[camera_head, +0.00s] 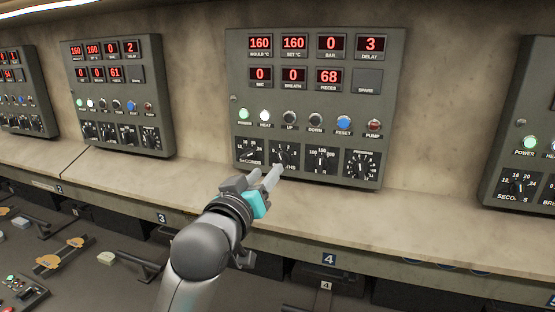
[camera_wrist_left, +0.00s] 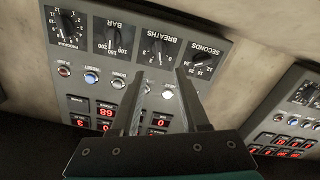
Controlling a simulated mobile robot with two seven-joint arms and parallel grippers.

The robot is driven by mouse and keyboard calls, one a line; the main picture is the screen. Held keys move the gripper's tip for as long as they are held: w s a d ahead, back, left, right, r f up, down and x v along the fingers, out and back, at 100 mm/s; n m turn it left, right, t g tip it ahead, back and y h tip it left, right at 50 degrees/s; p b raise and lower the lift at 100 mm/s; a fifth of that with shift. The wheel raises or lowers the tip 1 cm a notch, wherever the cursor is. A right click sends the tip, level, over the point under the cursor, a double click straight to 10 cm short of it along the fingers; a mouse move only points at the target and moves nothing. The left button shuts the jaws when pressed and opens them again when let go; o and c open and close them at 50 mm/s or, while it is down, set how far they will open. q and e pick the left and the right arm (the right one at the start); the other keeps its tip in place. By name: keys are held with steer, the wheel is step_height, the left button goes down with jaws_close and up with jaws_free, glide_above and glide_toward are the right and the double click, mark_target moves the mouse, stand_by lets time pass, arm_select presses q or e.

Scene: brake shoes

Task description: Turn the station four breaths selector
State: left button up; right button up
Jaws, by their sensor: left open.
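The station four panel (camera_head: 315,100) is the grey box in the middle of the head view. The breaths selector (camera_head: 284,156) is the second black dial from the left in its bottom row; my gripper hides part of its label. The selector also shows in the left wrist view (camera_wrist_left: 159,47), where the panel appears upside down. My left gripper (camera_head: 265,174) is open and empty, just below and in front of the selector. In the left wrist view, its fingertips (camera_wrist_left: 160,73) point towards the dial with a gap between them, apparently not touching it. My right gripper is not in view.
The seconds dial (camera_head: 251,151) and bar dial (camera_head: 321,160) sit close on either side. Push buttons (camera_head: 289,118) run above the dials. Neighbouring panels stand left (camera_head: 118,95) and right (camera_head: 528,140). A pale ledge (camera_head: 420,222) lies below the panel.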

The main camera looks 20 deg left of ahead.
mark_target(280, 157)
arm_select(q)
steer(key=shift+w+d+p, duration=0.15)
steer(key=shift+w+p, duration=0.3)
steer(key=shift+w, duration=3.5)
jaws_close()
